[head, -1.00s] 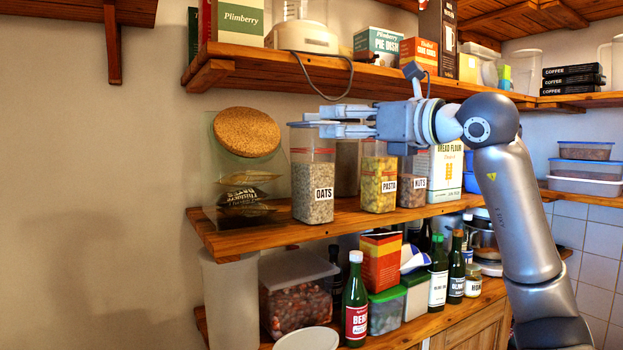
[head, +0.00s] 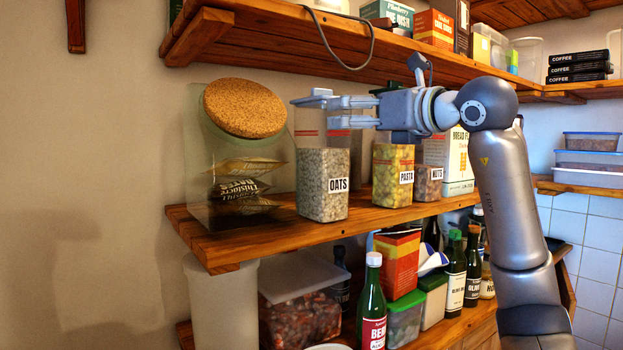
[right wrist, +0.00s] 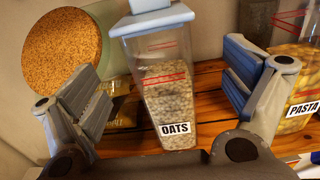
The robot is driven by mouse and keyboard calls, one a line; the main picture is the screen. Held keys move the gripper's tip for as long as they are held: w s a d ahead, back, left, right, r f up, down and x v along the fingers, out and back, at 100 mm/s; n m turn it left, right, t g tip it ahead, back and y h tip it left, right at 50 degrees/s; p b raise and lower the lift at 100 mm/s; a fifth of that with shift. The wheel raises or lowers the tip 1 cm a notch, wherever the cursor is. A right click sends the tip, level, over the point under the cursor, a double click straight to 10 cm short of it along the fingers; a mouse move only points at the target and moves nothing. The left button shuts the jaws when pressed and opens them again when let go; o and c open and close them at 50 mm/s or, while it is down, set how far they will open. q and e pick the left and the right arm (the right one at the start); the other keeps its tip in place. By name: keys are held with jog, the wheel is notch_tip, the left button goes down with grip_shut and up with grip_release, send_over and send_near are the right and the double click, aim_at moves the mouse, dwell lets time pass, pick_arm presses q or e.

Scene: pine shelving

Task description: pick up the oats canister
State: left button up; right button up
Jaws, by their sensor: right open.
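The oats canister (head: 323,185) is a clear, upright square container of pale flakes with an OATS label, near the left end of the middle shelf. In the right wrist view the oats canister (right wrist: 168,90) has a blue-grey lid and stands in the gap between the two fingers, with no clear contact. My right gripper (head: 312,103) is open and empty, pointing left in front of the canister's top, which it partly hides in the head view. Its spread fingers also show in the right wrist view. My left gripper is out of view.
A cork-lidded glass jar (head: 240,150) stands left of the oats. A pasta canister (head: 392,178) and a nuts canister (head: 428,184) stand to the right. The upper shelf (head: 280,45) runs above my gripper, with a hanging cable (head: 345,65). Bottles and boxes fill the lower shelf.

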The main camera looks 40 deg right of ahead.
aim_at(339, 149)
notch_tip(339, 149, down, 6)
jog(key=b, duration=0.5)
jog(key=shift+r, duration=0.15)
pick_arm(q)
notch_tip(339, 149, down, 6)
pick_arm(e)
jog(key=shift+f+b, duration=0.2)
jog(key=shift+b, duration=0.1)
jog(key=shift+w, duration=0.25)
jog(key=w+p, duration=0.1)
jog(key=w, duration=0.3)
jog(key=shift+w+d+r+p, duration=0.1)
jog(key=shift+w+d+p, duration=0.15)
jog(key=shift+p, duration=0.15)
jog(key=shift+w, duration=0.35)
pick_arm(q)
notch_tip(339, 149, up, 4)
jog(key=p, duration=0.3)
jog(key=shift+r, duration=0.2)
pick_arm(e)
jog(key=w, duration=0.5)
jog(key=shift+d, duration=0.15)
